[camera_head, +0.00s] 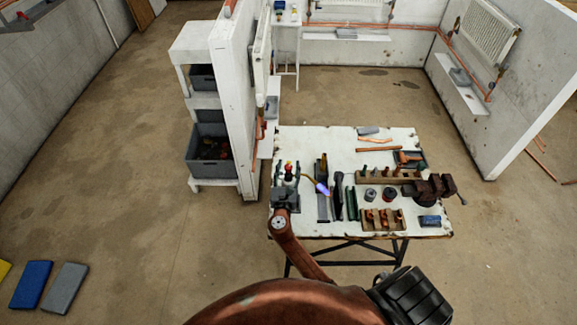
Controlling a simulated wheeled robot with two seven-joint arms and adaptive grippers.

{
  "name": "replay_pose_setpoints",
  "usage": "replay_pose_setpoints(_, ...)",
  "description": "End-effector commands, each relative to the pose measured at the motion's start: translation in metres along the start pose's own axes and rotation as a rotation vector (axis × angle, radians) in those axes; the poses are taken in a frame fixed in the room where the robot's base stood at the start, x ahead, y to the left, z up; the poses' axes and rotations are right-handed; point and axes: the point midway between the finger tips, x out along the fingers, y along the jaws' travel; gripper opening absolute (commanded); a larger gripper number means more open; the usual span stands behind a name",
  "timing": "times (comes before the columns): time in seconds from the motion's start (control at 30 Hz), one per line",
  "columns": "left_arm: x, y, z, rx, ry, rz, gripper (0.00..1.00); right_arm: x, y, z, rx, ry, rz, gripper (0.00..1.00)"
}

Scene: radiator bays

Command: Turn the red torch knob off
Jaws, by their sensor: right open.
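The torch (289,170) stands upright near the left edge of the white worktable (310,145). A small red spot at its top looks like the knob (288,163). A bluish-white flame (321,188) shows to the right of the torch, at the end of its thin nozzle. My right gripper (286,184) is open, just in front of the torch, and hides its lower part. I cannot tell whether the fingers touch the torch or stand around it. My left gripper is out of view.
A vise (433,188) stands at the table's right. A white partition wall (233,100) with shelves and grey bins (207,150) stands behind left. The floor at left is mostly clear.

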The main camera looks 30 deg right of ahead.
Motion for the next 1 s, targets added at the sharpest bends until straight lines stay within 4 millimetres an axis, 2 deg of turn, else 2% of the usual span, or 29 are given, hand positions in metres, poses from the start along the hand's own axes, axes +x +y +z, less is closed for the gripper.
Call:
replay_pose_setpoints(0.3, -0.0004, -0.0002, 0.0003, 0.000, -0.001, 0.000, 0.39, 0.0031, -0.0002, -0.0008, 0.001, 0.001, 0.000, 0.41)
replay_pose_setpoints(0.9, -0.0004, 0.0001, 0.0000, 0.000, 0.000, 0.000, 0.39, 0.0028, -0.0001, -0.0007, 0.001, 0.001, 0.000, 0.00)
replay_pose_setpoints(1.0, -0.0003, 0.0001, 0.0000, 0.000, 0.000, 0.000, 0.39, 0.0028, 0.0000, -0.0007, 0.001, 0.001, -0.001, 0.00)
